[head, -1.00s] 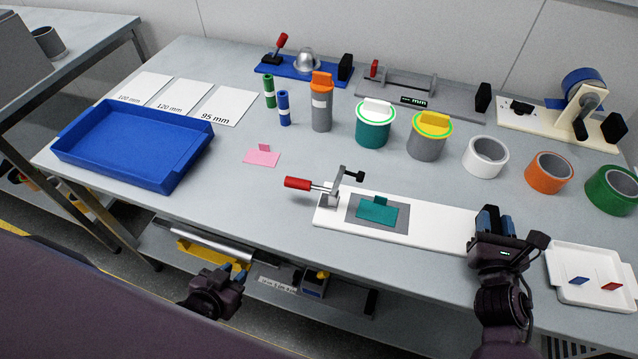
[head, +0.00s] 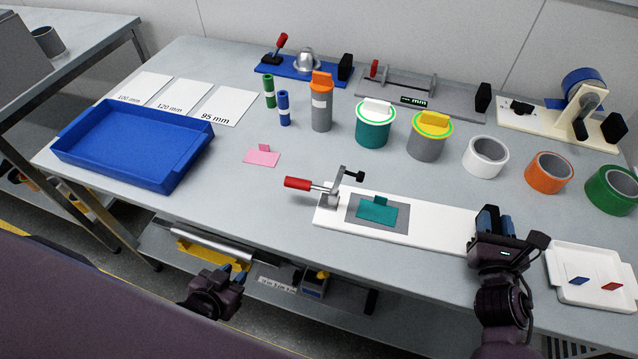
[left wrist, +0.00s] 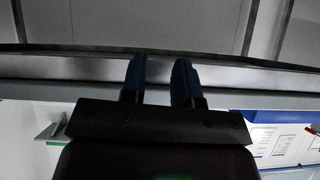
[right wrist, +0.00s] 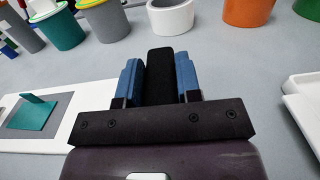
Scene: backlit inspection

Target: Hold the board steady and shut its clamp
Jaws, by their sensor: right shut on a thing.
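The white board (head: 440,222) lies along the table's front edge. A grey pad (head: 354,217) with a teal tabbed plate (head: 378,212) lies on it. The clamp (head: 335,190) stands at its left end. Its red handle (head: 298,183) points left and its arm stands raised, black tip (head: 354,176) clear of the plate, so it is open. My right gripper (head: 494,222) is at the board's right end, shut on a black block (right wrist: 160,76), which looks like the board's end grip. My left gripper (head: 236,276) is in front of the table edge, lower left, with empty fingers (left wrist: 160,82) apart.
A blue tray (head: 130,145) sits at the left and a pink tabbed plate (head: 262,156) behind the clamp. Canisters and tape rolls (head: 486,157) stand behind the board. A white tray (head: 590,275) is right of my right gripper. The table's front edge lies between my left gripper and the clamp.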

